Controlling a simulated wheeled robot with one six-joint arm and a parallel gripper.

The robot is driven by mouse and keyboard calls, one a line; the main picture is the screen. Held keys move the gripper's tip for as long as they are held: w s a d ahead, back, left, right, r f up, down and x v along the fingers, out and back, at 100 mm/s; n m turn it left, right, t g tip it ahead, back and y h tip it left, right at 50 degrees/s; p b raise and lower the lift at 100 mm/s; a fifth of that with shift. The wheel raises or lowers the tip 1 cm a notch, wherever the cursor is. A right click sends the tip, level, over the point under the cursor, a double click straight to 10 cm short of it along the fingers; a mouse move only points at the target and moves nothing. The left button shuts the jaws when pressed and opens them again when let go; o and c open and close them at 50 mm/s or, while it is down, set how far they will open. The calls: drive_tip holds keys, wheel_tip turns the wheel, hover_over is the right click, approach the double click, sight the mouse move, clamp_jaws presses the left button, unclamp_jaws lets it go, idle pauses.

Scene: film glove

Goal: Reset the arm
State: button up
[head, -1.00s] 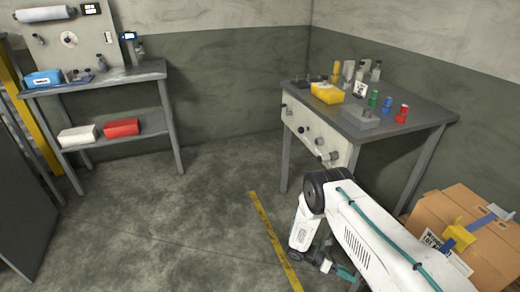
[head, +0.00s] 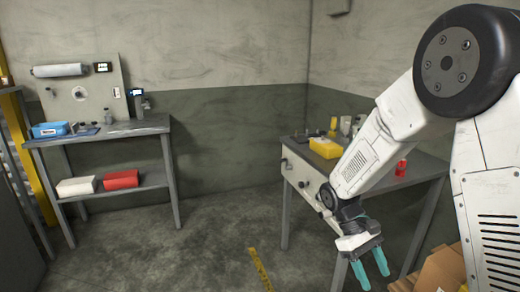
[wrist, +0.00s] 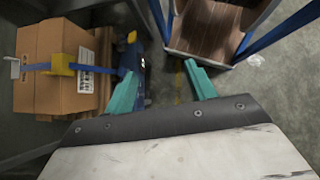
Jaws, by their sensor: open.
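My gripper (head: 371,270) hangs at the end of my white arm at the lower right of the head view, in front of the right-hand table. Its two teal fingers are apart and nothing is between them. In the wrist view my gripper (wrist: 165,88) also shows open and empty, above the floor. My arm is raised and bent, with its black joint high at the upper right of the head view. The arm hides part of the right-hand table.
The grey table (head: 405,176) holds a yellow box (head: 325,148) and a red item (head: 401,167). A cardboard box (wrist: 60,62) stands left in the wrist view, near a wood-floored cart (wrist: 205,28). A bench (head: 140,127) with a blue box (head: 49,130) stands at left. The middle floor is clear.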

drive_tip(key=s+r+m+t+y, duration=0.4)
drive_tip(key=s+r+t, duration=0.4)
drive_tip(key=s+r, duration=1.1)
drive_tip(key=shift+s+a+r+m+t, duration=0.35)
drive_tip(key=shift+s+a+m, duration=0.1)
drive_tip(key=shift+s+m, duration=0.3)
